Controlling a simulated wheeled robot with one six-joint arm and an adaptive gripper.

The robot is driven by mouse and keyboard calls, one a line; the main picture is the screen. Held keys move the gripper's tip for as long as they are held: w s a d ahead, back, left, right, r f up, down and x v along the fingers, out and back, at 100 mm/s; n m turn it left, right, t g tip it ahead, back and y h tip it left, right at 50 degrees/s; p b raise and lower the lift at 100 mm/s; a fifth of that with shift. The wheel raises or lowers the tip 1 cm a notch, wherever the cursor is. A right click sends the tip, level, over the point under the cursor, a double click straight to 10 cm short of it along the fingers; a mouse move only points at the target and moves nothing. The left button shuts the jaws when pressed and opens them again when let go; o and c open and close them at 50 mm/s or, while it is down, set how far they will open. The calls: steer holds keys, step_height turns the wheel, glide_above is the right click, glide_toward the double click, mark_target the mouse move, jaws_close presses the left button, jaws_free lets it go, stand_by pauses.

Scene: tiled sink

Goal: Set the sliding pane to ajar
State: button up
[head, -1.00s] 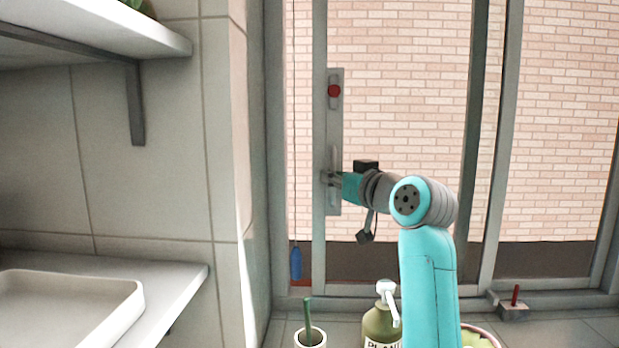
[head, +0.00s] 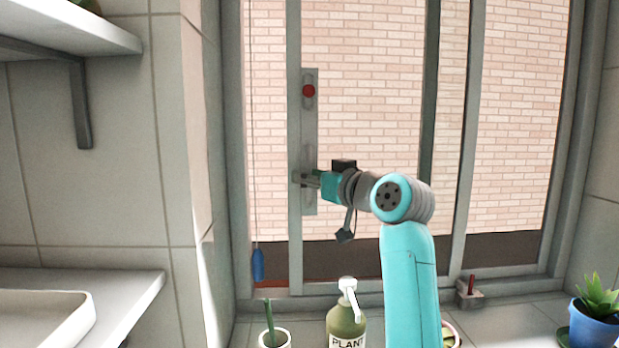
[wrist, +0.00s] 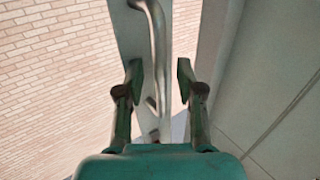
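The sliding pane has a grey left stile (head: 294,130) with a plate carrying a red round button. A strip of brick shows between this stile and the left jamb (head: 233,150), so the pane stands partly open. The metal pull handle (wrist: 160,45) is on the stile; in the head view my gripper partly hides it. My gripper (head: 309,180) is at the handle's height, against the stile as seen from here. In the wrist view its two fingers (wrist: 160,75) are apart on either side of the handle, with gaps visible; contact is unclear.
A blue cord weight (head: 258,265) hangs in the gap. On the sill are a plant-labelled bottle (head: 346,325), a white cup with a green stick (head: 275,338), a small block with a red peg (head: 469,292) and a blue potted plant (head: 596,328). Shelves fill the left.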

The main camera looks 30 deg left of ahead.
steer(key=v, duration=1.1)
steer(key=shift+d, duration=0.35)
steer(key=shift+s, duration=0.15)
